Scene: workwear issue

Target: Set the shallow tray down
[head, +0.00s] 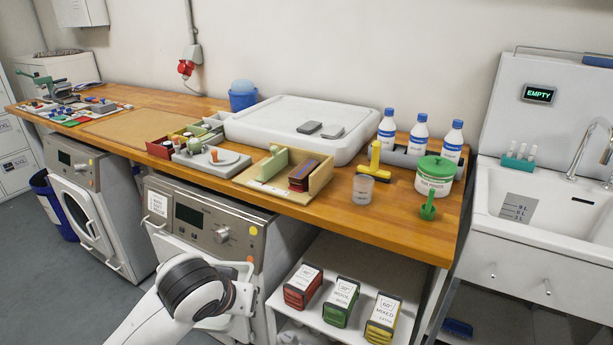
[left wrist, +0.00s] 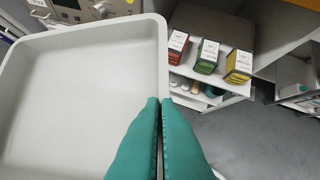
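The shallow tray (left wrist: 80,90) is pale grey, with a flat empty floor and low walls. It fills the left half of the left wrist view. My left gripper (left wrist: 158,102) has two green fingers closed together at the tray's right wall, with the rim running in between them. The tray is held in front of the machines, below the worktop's level. In the head view only my left arm shows, at the bottom; the left gripper and the tray are not visible there. My right gripper is in neither view.
The wooden worktop (head: 405,205) carries a large white tub (head: 255,128), a wooden holder, a yellow scraper (head: 374,158), bottles and a green-lidded jar (head: 435,178). A bare brown board (head: 130,128) lies further left. Below, a shelf holds red, green and yellow boxes. A sink (head: 550,205) stands right.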

